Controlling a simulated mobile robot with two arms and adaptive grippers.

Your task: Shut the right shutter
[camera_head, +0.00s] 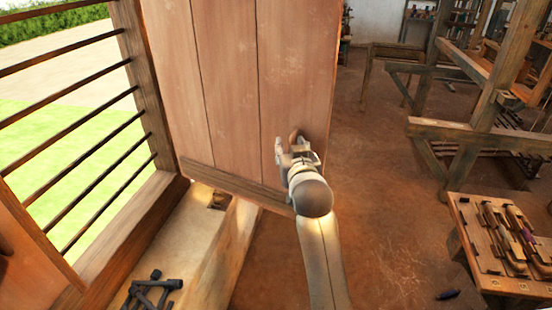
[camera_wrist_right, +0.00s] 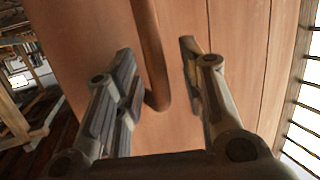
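The right shutter (camera_head: 230,85) is a reddish wooden plank panel that stands open, swung into the room from the right side of the barred window (camera_head: 75,130). My right gripper (camera_head: 295,146) is at the shutter's lower right part, by its curved handle (camera_head: 293,136). In the right wrist view the handle (camera_wrist_right: 153,60) hangs between the two spread fingers of my right gripper (camera_wrist_right: 158,75), with gaps on both sides. My left gripper is not in view.
A pale sill ledge (camera_head: 190,250) runs below the window, with a dark metal object (camera_head: 152,292) on it. A wooden table with tools (camera_head: 500,245) stands at the lower right. Loom timbers (camera_head: 480,110) stand behind it. Open floor (camera_head: 390,200) lies right of the shutter.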

